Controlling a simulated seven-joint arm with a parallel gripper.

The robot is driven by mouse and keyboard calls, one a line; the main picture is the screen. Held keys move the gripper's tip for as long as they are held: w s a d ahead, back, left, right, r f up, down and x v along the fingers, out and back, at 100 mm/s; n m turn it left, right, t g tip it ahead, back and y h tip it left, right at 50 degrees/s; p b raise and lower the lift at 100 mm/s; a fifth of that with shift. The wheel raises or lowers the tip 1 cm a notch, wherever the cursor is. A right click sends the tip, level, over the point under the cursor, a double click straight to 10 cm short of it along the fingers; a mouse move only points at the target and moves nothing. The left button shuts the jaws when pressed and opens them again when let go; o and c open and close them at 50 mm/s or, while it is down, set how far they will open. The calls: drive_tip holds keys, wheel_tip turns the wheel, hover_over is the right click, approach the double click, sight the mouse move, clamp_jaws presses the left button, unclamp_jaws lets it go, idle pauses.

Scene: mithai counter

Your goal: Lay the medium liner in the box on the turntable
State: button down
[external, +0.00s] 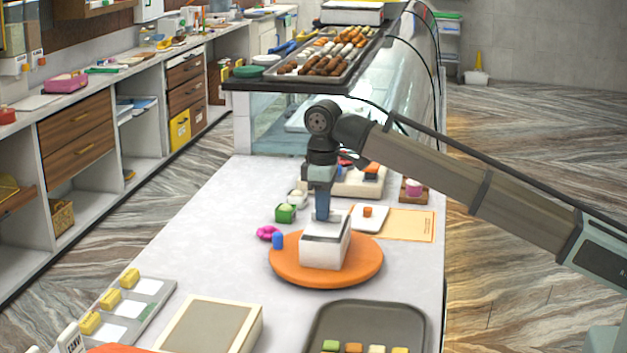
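The orange turntable (283,267) stands on the counter, with a white box (322,256) on top, near its middle. My gripper (322,217) points straight down at the box, its tip at or just above the far part of the box opening. Its fingers are too small and blocked to show whether they are open or hold anything. A grey holder (158,304) at the lower left carries white sheets, likely liners, in three places (129,308), each beside a yellow block. I cannot tell which is the medium one, or whether a liner lies in the box.
A blue piece (278,240), a pink flower-like piece (266,232) and a green box (285,213) sit left of the turntable. A white plate (369,222) and orange sheet (411,225) lie behind it. A dark tray (410,314) and a cream-edged box (208,325) are in front.

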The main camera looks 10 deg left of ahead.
drive_tip(key=shift+f, duration=0.55)
idle(0.4)
drive_tip(key=shift+f, duration=0.3)
idle(0.4)
drive_tip(key=c, duration=1.2)
unclamp_jaws()
drive_tip(key=shift+r, duration=0.1)
drive_tip(key=shift+r, duration=6.4)
drive_tip(key=shift+f, duration=0.1)
